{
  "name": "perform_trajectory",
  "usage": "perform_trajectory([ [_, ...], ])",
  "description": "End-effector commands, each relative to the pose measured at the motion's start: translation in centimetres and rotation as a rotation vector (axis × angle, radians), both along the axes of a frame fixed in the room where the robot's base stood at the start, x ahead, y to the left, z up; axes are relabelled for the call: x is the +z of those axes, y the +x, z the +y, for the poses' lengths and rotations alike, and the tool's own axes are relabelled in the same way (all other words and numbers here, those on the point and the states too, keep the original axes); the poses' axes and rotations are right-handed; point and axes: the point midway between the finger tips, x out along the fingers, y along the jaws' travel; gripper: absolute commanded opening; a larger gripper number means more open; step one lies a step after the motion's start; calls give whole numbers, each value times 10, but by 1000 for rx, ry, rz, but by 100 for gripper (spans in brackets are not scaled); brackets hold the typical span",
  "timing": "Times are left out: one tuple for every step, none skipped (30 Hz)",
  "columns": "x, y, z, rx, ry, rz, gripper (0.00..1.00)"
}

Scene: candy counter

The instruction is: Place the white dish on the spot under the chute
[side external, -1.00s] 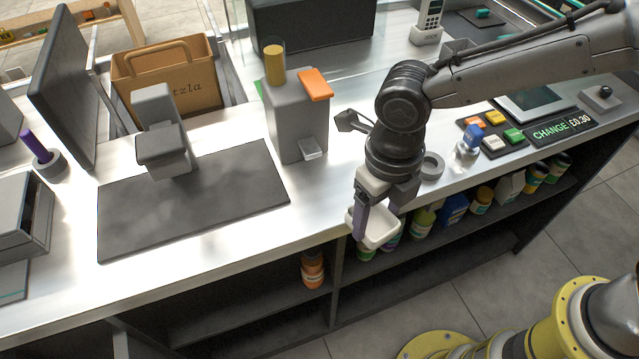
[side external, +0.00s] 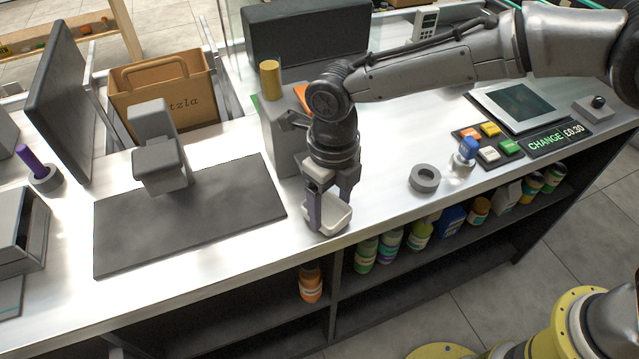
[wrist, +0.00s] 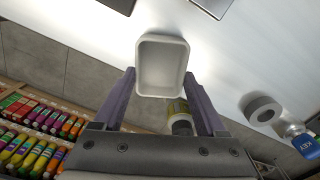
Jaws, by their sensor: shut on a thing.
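The white dish (side external: 330,219) is a small shallow square tray held in my gripper (side external: 333,205), near the counter's front edge. I cannot tell its exact height above the counter. In the wrist view the dish (wrist: 162,68) shows its open inside between the two fingers of my gripper (wrist: 160,80). The grey dispenser (side external: 280,135) with a yellow cylinder on top stands just behind my gripper. Its orange lever (side external: 301,95) is partly covered by my arm. The chute at its foot and the spot under it are hidden behind my gripper.
A dark mat (side external: 215,215) with a grey stand (side external: 162,160) lies to the left. Shelves with several jars (side external: 366,252) sit below the counter's front edge.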

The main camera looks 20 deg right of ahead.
Motion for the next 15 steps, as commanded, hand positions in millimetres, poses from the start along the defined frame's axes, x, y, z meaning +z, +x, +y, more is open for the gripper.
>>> perform_trajectory([
  [0,5,0,-1,0,-1,19],
  [0,7,0,-1,0,-1,19],
  [0,9,0,-2,0,-1,19],
  [0,11,0,-2,0,-1,19],
  [0,13,0,-3,0,-1,19],
  [0,19,-1,-3,0,-1,19],
  [-1,23,0,-3,0,0,19],
  [0,28,0,-3,0,-1,19],
  [0,35,0,-4,2,-1,19],
  [0,39,0,-4,0,-1,19],
  [0,43,0,-3,0,-1,19],
  [0,47,0,-2,0,-1,19],
  [0,50,0,-2,2,-1,19],
  [-3,48,0,0,0,0,19],
  [-5,48,0,0,0,0,19],
])
